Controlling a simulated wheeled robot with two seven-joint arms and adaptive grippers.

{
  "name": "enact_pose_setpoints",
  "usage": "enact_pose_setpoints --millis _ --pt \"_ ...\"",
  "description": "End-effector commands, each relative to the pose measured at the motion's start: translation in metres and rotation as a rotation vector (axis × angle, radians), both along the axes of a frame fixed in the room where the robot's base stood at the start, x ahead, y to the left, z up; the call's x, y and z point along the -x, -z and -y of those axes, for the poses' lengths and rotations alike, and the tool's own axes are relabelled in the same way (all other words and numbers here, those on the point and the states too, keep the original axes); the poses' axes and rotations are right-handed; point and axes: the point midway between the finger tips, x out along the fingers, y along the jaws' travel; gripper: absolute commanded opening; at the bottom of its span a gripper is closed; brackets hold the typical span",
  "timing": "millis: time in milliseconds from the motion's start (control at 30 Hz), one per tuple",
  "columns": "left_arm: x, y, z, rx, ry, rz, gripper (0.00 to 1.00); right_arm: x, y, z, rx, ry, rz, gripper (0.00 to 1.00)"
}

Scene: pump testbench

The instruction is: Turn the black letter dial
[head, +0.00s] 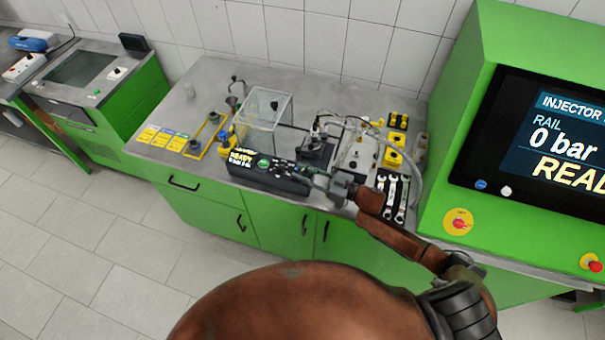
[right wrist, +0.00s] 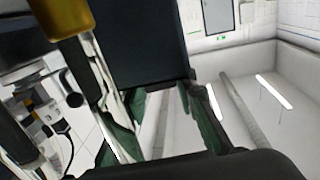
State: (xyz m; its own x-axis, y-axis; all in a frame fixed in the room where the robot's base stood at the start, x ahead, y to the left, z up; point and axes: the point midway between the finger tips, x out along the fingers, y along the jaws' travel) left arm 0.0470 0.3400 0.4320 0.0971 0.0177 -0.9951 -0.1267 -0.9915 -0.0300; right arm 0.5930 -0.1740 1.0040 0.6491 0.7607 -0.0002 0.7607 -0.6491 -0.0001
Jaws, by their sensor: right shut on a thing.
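A black control box (head: 250,181) with a lit READY display stands at the front edge of the bench. A green knob and dark dials show on its sloped face. My right gripper (head: 309,174) reaches in from the right to the box's right end and is shut there. The black letter dial is covered by the fingers, so its letters and setting cannot be read. In the right wrist view, the green-edged fingers (right wrist: 160,125) show on both sides of a dark block (right wrist: 145,45). My left gripper is not in view.
A clear-walled tank (head: 262,112) stands behind the box. Yellow fittings (head: 393,157) and several wrenches (head: 392,195) lie to the right. A green cabinet with a large screen (head: 545,150) rises at the right. Yellow cards (head: 160,138) lie at the bench's left.

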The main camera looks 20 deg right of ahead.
Motion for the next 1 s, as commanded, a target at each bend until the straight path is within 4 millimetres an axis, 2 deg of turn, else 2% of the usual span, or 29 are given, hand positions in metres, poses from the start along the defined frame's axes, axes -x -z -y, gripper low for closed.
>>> enact_pose_setpoints --millis 267,767,800,1000 --pt "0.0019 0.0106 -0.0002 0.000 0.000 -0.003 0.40 -0.0018 0.0010 0.0016 0.003 -0.091 0.000 0.01" --pt "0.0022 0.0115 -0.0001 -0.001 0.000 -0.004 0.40 -0.0012 -0.0003 0.0001 0.000 -0.111 0.000 0.01" --pt "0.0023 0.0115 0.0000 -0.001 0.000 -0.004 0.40 -0.0012 -0.0004 0.0001 0.000 -0.111 0.000 0.26" --pt "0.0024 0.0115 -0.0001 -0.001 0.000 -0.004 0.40 -0.0009 -0.0002 -0.0001 0.000 -0.112 0.000 0.39"
